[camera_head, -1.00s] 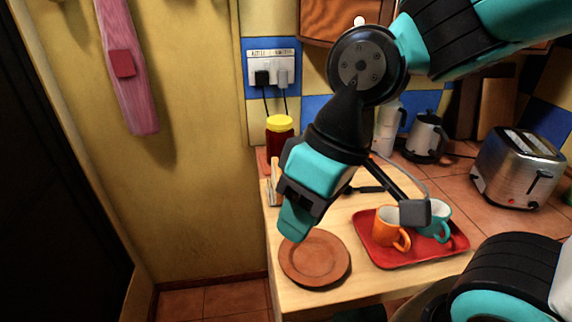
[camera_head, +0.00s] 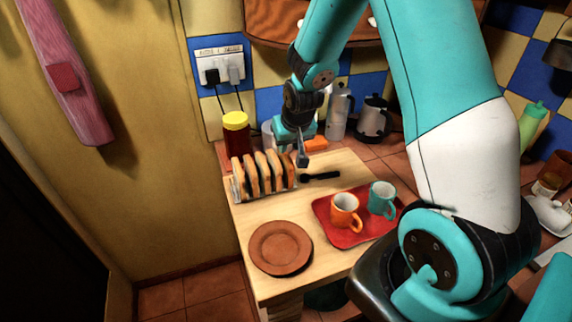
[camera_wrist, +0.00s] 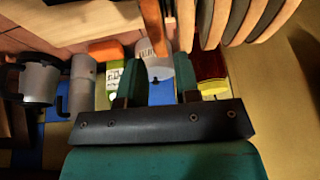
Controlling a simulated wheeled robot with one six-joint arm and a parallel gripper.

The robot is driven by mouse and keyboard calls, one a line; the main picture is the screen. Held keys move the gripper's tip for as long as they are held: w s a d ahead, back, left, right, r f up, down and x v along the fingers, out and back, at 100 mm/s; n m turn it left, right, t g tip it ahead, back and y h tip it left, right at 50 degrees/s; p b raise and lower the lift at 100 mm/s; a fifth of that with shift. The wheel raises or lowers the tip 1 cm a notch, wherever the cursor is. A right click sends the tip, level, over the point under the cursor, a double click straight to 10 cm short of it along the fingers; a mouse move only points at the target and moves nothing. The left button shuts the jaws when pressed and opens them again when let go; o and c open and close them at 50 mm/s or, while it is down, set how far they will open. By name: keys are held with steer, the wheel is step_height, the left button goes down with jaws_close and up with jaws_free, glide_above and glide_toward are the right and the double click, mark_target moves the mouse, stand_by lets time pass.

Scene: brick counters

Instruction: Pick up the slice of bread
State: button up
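Several slices of bread (camera_head: 262,172) stand upright in a metal rack (camera_head: 236,190) at the back left of the wooden table. In the wrist view slices (camera_wrist: 236,22) show edge-on at the upper right. My gripper (camera_head: 296,146) is just behind and right of the rack, close to the rightmost slice. In the wrist view my gripper (camera_wrist: 158,66) is open, its two teal fingers apart. A brown crust-like edge (camera_wrist: 153,25) lies ahead of the gap between them; I cannot tell whether it touches a finger.
A brown plate (camera_head: 280,248) lies in front of the rack. A red tray (camera_head: 345,237) holds an orange mug (camera_head: 345,213) and a teal mug (camera_head: 382,200). A dark utensil (camera_head: 320,176) lies right of the rack. A yellow-lidded jar (camera_head: 236,135) stands behind.

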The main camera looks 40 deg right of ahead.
mark_target(286, 157)
steer(key=shift+p+x, duration=1.25)
steer(key=shift+x, duration=2.5)
steer(key=shift+d, duration=0.15)
steer(key=shift+c, duration=0.3)
jaws_close()
